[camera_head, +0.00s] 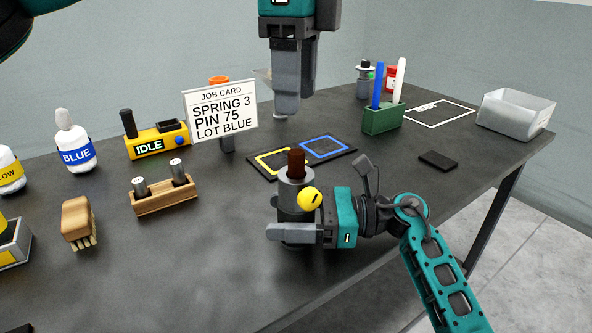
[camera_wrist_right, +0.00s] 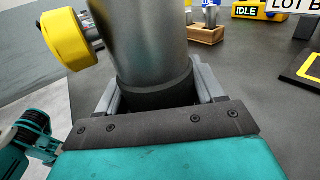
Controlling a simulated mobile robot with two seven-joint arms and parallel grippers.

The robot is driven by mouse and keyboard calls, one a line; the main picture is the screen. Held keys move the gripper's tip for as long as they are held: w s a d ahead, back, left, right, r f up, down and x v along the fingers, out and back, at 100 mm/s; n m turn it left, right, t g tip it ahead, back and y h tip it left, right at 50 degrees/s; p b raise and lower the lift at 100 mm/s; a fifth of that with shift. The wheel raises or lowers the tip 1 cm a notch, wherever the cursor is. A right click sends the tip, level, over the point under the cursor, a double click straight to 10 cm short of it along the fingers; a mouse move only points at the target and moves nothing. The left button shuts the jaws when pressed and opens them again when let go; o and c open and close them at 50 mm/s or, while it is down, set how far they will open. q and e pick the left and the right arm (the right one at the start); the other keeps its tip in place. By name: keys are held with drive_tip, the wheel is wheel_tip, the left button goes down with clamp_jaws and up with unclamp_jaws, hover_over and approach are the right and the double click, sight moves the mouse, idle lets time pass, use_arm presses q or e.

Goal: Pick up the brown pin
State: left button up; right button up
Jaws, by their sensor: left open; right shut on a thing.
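The brown pin (camera_head: 296,161) stands upright, its upper part showing above the top of a grey cylinder (camera_head: 293,200) with a yellow knob (camera_head: 311,199). Its lower part is hidden. My right gripper (camera_head: 294,233) is shut around the lower part of the grey cylinder, over the dark table. The right wrist view shows the cylinder (camera_wrist_right: 150,45) between its two fingers (camera_wrist_right: 158,92); the brown pin is not in that view. My left gripper (camera_head: 287,108) is open and empty, behind and above the pin, pointing down.
A mat (camera_head: 277,165) with yellow and blue squares lies behind the cylinder. A job card (camera_head: 221,113), a wooden block (camera_head: 163,200) with metal-topped pins and a brush (camera_head: 76,222) stand left. A green pen holder (camera_head: 383,118) and clear bin (camera_head: 516,113) stand right.

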sight(296, 152)
use_arm(q)
drive_tip(key=f, duration=1)
drive_tip(key=shift+w+f, duration=0.15)
drive_tip(key=shift+w, duration=0.1)
drive_tip(key=shift+c, duration=0.4)
clamp_jaws()
